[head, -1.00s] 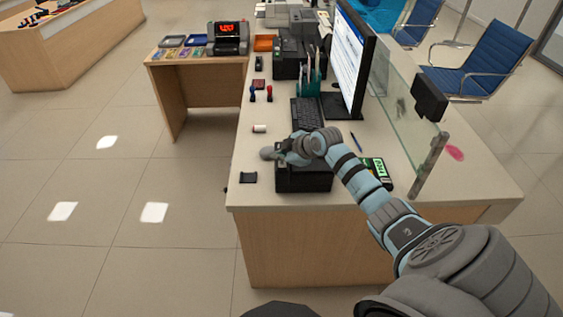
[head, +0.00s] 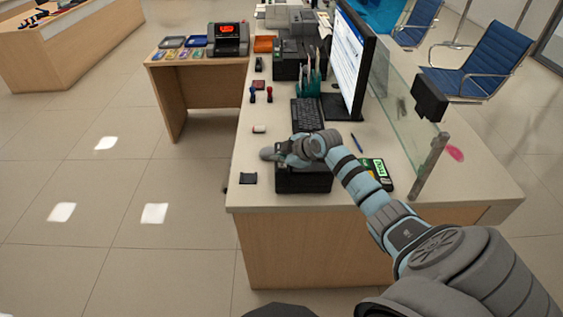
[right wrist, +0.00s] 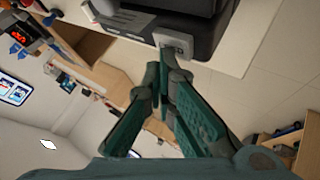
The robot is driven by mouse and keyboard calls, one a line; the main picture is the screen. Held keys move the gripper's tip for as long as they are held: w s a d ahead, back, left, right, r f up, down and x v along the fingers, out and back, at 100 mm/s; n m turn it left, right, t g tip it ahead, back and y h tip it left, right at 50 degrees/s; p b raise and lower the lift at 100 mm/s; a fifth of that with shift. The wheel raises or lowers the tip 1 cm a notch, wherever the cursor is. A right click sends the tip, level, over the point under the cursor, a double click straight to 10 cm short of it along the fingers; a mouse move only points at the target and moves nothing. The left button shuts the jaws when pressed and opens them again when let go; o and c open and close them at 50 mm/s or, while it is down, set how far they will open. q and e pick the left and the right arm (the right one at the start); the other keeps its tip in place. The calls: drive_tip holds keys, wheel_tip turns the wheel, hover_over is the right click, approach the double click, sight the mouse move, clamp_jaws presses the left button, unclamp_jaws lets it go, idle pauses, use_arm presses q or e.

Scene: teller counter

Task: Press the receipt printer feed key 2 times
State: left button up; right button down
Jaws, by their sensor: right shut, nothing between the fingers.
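The black receipt printer (head: 303,182) sits on the near end of the counter, partly hidden under my right arm. In the right wrist view the printer (right wrist: 205,22) is at the top, with a light grey key-like part (right wrist: 174,41) on its edge. My right gripper (head: 270,153) is over the far left part of the printer in the head view. In the right wrist view its green fingers (right wrist: 162,68) are shut and empty, their tips close to the grey part. I cannot tell whether they touch it. My left gripper is out of view.
A card terminal (head: 378,173) with a green screen lies right of the printer on the counter (head: 246,205). A keyboard (head: 306,115), monitor (head: 350,55) and glass screen (head: 398,115) stand farther back.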

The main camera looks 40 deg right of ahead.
sight(280, 165)
drive_tip(key=shift+r+p, duration=0.65)
drive_tip(key=shift+r, duration=0.15)
wheel_tip(280, 165, up, 5)
drive_tip(key=p, duration=0.4)
drive_tip(key=shift+p, duration=0.4)
drive_tip(key=shift+f, duration=0.1)
idle(1.1)
